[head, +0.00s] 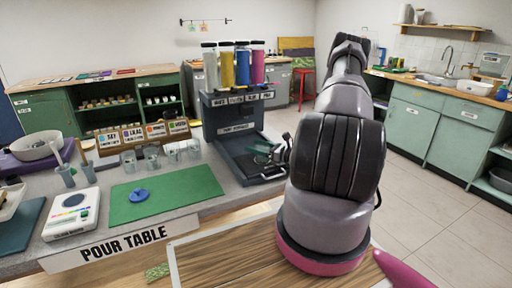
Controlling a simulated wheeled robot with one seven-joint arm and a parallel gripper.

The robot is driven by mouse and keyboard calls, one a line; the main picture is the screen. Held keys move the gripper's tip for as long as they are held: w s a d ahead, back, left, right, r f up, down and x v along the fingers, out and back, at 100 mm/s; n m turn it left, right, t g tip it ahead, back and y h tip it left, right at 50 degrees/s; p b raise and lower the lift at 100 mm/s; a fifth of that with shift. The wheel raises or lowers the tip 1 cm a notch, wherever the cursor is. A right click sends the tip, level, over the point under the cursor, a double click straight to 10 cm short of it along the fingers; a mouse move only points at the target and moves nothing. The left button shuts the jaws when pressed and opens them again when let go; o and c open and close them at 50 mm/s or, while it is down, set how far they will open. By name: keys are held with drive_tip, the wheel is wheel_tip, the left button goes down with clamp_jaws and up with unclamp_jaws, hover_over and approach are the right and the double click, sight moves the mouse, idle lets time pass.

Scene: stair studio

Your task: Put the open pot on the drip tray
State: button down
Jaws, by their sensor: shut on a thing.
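The drip tray (268,177) is the dark, low base at the front of the grey dispenser (236,118) on the pour table. My gripper (276,152) is over the tray's right part, mostly hidden behind my own arm. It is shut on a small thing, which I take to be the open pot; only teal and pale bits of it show. I cannot tell whether the pot touches the tray. A blue round lid (138,195) lies on the green mat (180,190), left of the dispenser.
Several clear pots (152,158) stand behind the mat, before a labelled rack (143,134). A white scale (72,214) is left of the mat. Coloured bottles (242,66) top the dispenser. The mat's right half is clear.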

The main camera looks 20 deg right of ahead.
unclamp_jaws()
drive_tip(key=shift+f, duration=0.1)
drive_tip(key=shift+s+d, duration=0.15)
drive_tip(key=shift+d, duration=0.05)
drive_tip(key=v, duration=1.1)
drive_tip(key=shift+s, duration=0.25)
drive_tip(key=s+a+r+n+g+y, duration=0.1)
drive_tip(key=s+a+r+n+g, duration=0.1)
drive_tip(key=a+r+n+g, duration=0.65)
drive_tip(key=s+a+r+n+g, duration=0.1)
drive_tip(key=a+r+n+g, duration=0.4)
drive_tip(key=r, duration=0.7)
drive_tip(key=s+a+r+n+t+h, duration=0.3)
drive_tip(key=s+r+n+h, duration=0.1)
drive_tip(key=s+r, duration=0.4)
drive_tip(key=s+a+r+n+t+h, duration=0.3)
drive_tip(key=s+r+n, duration=0.4)
drive_tip(key=r, duration=0.5)
drive_tip(key=s+a+h, duration=0.1)
drive_tip(key=h, duration=0.1)
drive_tip(key=shift+a+r+h, duration=0.2)
drive_tip(key=shift+r+h, duration=0.05)
drive_tip(key=shift+h, duration=0.05)
